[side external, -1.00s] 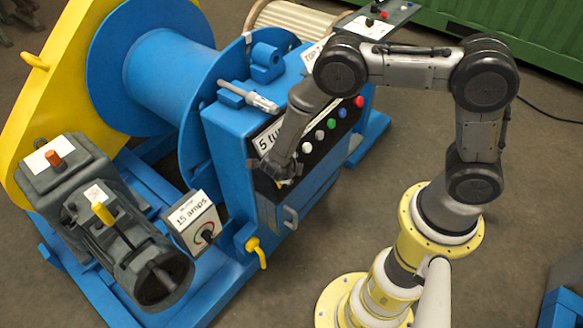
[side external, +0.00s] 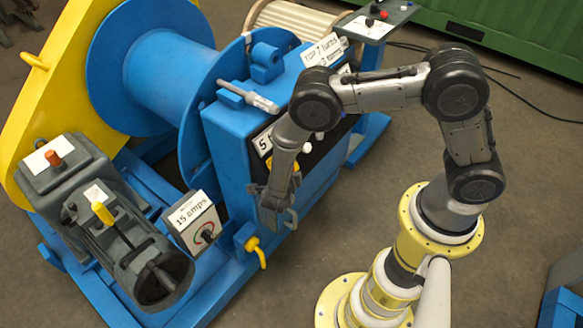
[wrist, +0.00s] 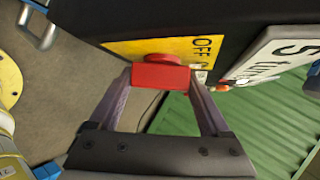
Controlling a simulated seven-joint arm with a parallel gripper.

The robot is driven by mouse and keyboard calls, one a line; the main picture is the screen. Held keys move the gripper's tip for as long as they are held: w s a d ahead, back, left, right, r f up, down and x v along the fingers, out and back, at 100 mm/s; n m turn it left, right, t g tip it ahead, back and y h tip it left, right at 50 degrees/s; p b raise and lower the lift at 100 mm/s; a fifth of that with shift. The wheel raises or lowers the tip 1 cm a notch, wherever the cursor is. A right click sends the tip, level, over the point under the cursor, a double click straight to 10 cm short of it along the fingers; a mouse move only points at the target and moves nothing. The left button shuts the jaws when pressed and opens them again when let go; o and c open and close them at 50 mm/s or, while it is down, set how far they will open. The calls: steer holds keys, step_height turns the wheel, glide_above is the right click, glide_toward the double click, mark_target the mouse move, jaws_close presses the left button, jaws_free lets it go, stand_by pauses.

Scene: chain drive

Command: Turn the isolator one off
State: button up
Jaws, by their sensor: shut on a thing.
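The isolator's red handle (wrist: 160,76) shows in the wrist view, in front of a yellow plate (wrist: 130,47) with the word OFF at its right end. My gripper (wrist: 163,84) has one finger on each side of the red handle and is shut on it. In the side view my gripper (side external: 272,203) is at the front face of the blue cabinet (side external: 228,145), pointing down. The gripper and forearm hide the red handle there, and only scraps of the yellow plate show. I cannot tell the handle's switch position.
A white sign reading 5 (wrist: 285,55) is close to the right finger. A metal pull handle (side external: 291,219) is just below my gripper in the side view. A yellow-handled valve (side external: 256,251) and a 15 amps box (side external: 194,224) stand to the left.

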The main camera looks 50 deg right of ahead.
steer(key=n+t+h, duration=0.1)
steer(key=n+t, duration=0.1)
steer(key=n, duration=0.1)
steer(key=n+t+h, duration=0.2)
steer(key=n+t, duration=0.1)
steer(key=shift+a+f, duration=0.1)
steer(key=n+t+y, duration=0.1)
steer(key=n+t, duration=0.5)
steer(key=shift+n+t, duration=0.3)
steer(key=shift+n, duration=0.2)
steer(key=o, duration=1.2)
steer(key=shift+s, duration=0.1)
steer(key=v, duration=1.3)
steer(key=shift+s+a, duration=0.2)
steer(key=shift+s, duration=0.1)
